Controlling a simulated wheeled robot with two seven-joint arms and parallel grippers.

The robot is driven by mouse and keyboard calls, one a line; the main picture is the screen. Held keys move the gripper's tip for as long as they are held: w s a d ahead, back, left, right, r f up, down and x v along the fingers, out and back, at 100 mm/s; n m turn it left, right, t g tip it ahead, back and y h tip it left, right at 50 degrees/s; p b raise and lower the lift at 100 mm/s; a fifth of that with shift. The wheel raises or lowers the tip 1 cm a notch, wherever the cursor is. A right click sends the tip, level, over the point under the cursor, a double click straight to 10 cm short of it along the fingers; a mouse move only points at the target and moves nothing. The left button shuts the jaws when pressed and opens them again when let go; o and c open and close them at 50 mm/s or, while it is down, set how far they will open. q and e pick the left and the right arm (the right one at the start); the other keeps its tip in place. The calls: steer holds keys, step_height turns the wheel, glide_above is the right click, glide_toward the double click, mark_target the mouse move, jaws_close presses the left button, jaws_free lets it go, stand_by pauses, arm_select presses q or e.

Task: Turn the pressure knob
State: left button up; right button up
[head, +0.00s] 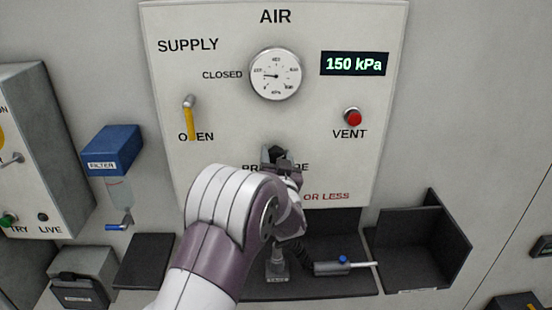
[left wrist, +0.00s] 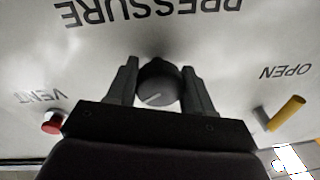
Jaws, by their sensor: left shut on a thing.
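The pressure knob (left wrist: 158,88) is dark and round with a white pointer line. In the head view the gripper hides most of the knob and part of the lettering. The display (head: 355,63) reads 150 kPa. The round gauge (head: 275,75) has its needle pointing left. My right gripper is not in view.
A yellow supply lever (head: 191,120) points down at OPEN, left of the knob. A red VENT button (head: 353,117) is to the right. A blue-topped filter (head: 112,148) hangs at left. Below the panel, a black tray (head: 420,255) and a hose tool (head: 335,267) stand near my forearm.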

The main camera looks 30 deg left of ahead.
arm_select(q)
steer(key=o, duration=1)
steer(key=shift+d, duration=0.1)
steer(key=shift+s+d+f, duration=0.1)
steer(key=shift+s+d, duration=0.05)
steer(key=shift+s, duration=0.1)
steer(key=b+v, duration=0.3)
steer(key=v, duration=0.9)
